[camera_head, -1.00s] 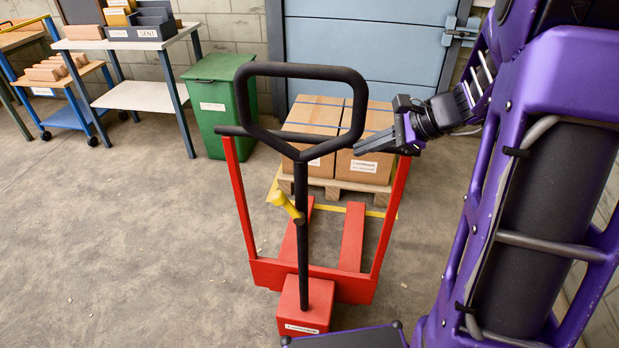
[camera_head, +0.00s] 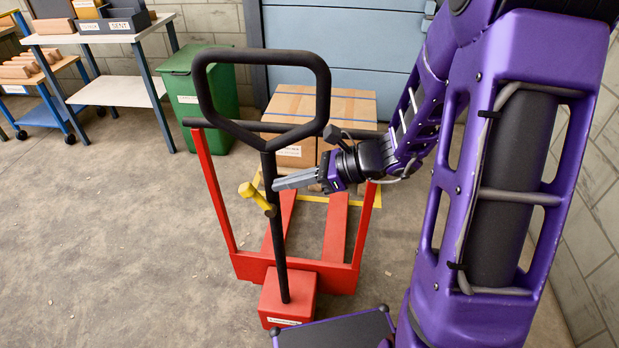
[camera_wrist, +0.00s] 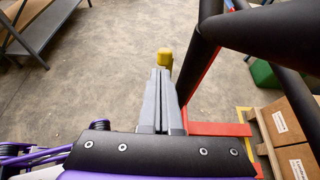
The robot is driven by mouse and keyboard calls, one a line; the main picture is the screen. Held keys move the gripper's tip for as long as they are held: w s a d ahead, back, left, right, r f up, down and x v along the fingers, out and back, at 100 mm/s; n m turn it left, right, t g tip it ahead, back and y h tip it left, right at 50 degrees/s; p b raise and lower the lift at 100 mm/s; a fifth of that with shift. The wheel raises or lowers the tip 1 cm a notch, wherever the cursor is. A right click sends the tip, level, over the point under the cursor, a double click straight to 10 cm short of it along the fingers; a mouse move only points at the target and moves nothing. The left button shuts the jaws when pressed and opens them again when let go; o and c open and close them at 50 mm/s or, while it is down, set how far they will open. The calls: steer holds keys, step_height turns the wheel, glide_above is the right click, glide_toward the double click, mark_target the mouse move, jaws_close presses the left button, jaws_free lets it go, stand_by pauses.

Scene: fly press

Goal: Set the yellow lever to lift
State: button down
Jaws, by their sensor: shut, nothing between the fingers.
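The yellow lever (camera_head: 256,198) sits on the black handle post of the red pallet truck (camera_head: 288,297), on the left side of the post. It slants, with its knob end up and to the left. My gripper (camera_head: 276,185) is shut and empty, its grey fingertips at the right side of the post near the lever's height. In the wrist view the closed fingers (camera_wrist: 158,74) point toward the yellow knob (camera_wrist: 164,57), which shows just beyond the tips. I cannot tell whether they touch. The lever's lower part is hidden there by the fingers.
The black loop handle (camera_head: 262,55) rises above the lever. Cartons (camera_head: 300,105) on a pallet stand behind the truck's red forks (camera_head: 335,228). A green bin (camera_head: 203,90) and a shelf table (camera_head: 112,92) stand at the back left. The floor at left is clear.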

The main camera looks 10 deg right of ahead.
mark_target(251, 191)
steer(key=shift+b+x, duration=0.3)
steer(key=shift+x, duration=2)
steer(key=shift+w+a+f, duration=0.15)
steer(key=shift+a, duration=0.55)
